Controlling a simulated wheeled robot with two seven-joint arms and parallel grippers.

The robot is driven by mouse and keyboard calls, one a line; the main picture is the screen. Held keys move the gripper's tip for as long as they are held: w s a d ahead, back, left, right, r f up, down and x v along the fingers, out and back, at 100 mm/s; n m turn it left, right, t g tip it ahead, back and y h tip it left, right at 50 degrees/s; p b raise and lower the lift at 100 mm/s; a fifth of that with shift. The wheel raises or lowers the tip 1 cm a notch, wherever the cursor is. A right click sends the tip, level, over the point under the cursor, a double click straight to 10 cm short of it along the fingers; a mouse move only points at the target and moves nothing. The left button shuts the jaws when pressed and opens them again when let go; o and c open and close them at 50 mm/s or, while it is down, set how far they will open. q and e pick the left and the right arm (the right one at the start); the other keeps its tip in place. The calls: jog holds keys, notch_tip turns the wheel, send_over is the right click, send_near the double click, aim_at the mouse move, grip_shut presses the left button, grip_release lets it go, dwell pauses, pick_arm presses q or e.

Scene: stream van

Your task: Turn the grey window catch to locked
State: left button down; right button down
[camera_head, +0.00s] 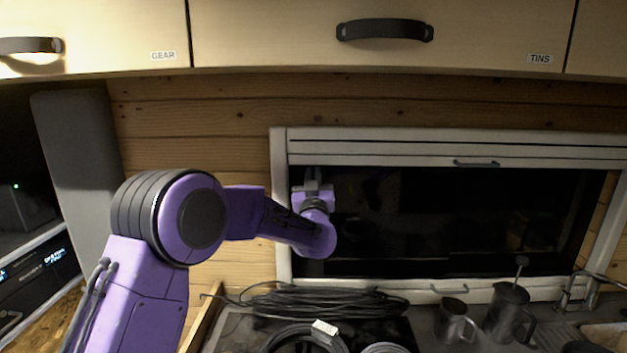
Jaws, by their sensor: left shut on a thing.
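My left arm reaches in from the left to the window (450,215). My left gripper (312,183) is at the upper left part of the window, just below the blind's white bar. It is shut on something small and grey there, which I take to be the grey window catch. The gripper hides most of the catch, so I cannot tell which way it is turned. My right gripper is not in view.
Coiled black cables (320,302) lie on the counter below the window. A metal mug (454,322) and a metal jug (507,312) stand to the right, near a tap (580,288). Overhead lockers with dark handles (385,30) run along the top.

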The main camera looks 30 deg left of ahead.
pick_arm(q)
jog(key=n+g+y+b, duration=0.1)
jog(key=n, duration=0.2)
jog(key=n+g+y+b, duration=0.1)
jog(key=n, duration=0.2)
jog(key=shift+d+f+b, duration=0.1)
jog(key=shift+b, duration=0.2)
jog(key=n+g, duration=0.1)
jog(key=n, duration=0.2)
jog(key=n+g+y+b, duration=0.1)
jog(key=n, duration=0.2)
jog(key=shift+w+g+b, duration=0.1)
jog(key=shift+g+b, duration=0.2)
jog(key=shift+g, duration=0.1)
jog(key=n, duration=0.1)
jog(key=n+g, duration=0.1)
jog(key=n, duration=0.1)
jog(key=n+g+b, duration=0.1)
jog(key=n, duration=0.1)
jog(key=shift+d+r, duration=0.1)
jog(key=shift+r, duration=0.15)
jog(key=shift+r+n+g+h, duration=0.15)
jog(key=shift+n+g+h, duration=0.4)
jog(key=shift+n, duration=1.35)
jog(key=c, duration=1.1)
grip_release()
jog(key=shift+w, duration=0.1)
jog(key=shift+c, duration=0.2)
